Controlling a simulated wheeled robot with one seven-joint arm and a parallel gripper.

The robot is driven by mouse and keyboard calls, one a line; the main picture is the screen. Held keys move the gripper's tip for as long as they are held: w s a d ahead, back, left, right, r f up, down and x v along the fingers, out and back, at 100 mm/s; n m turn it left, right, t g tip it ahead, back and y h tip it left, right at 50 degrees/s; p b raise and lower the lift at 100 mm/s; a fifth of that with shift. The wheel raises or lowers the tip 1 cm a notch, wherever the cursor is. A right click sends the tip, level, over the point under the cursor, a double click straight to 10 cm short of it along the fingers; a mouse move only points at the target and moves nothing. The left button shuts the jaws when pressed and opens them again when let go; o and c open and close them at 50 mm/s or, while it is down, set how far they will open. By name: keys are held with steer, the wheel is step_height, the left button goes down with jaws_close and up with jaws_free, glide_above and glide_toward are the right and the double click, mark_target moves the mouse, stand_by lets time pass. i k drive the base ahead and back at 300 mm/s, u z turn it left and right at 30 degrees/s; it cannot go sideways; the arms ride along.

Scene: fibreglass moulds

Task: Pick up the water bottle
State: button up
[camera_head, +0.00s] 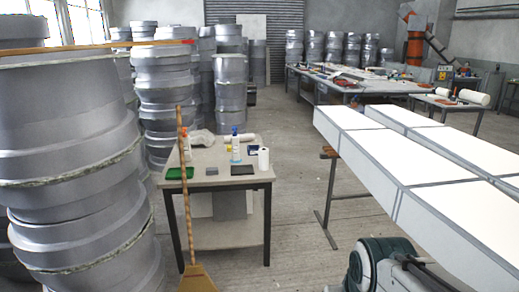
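A small table (240,183) stands in the middle of the view. On its top, a white bottle with blue parts (236,150) stands upright near the back edge. Another white bottle with a reddish top (186,148) stands further left, partly behind a wooden broom handle. I cannot tell for sure which of these is the water bottle. My gripper is not in view.
A white roll (263,160), a green tray (180,173) and a dark flat piece (216,170) are on the tabletop. A broom (190,230) leans at its front. Mould stacks (75,150) crowd the left; long white panels (430,165) and a green-grey machine (385,262) are right.

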mark_target(235, 137)
steer(key=u, duration=0.05)
steer(key=i, duration=1.6)
steer(key=u, duration=0.2)
steer(key=i, duration=1.9)
steer(key=u, duration=0.1)
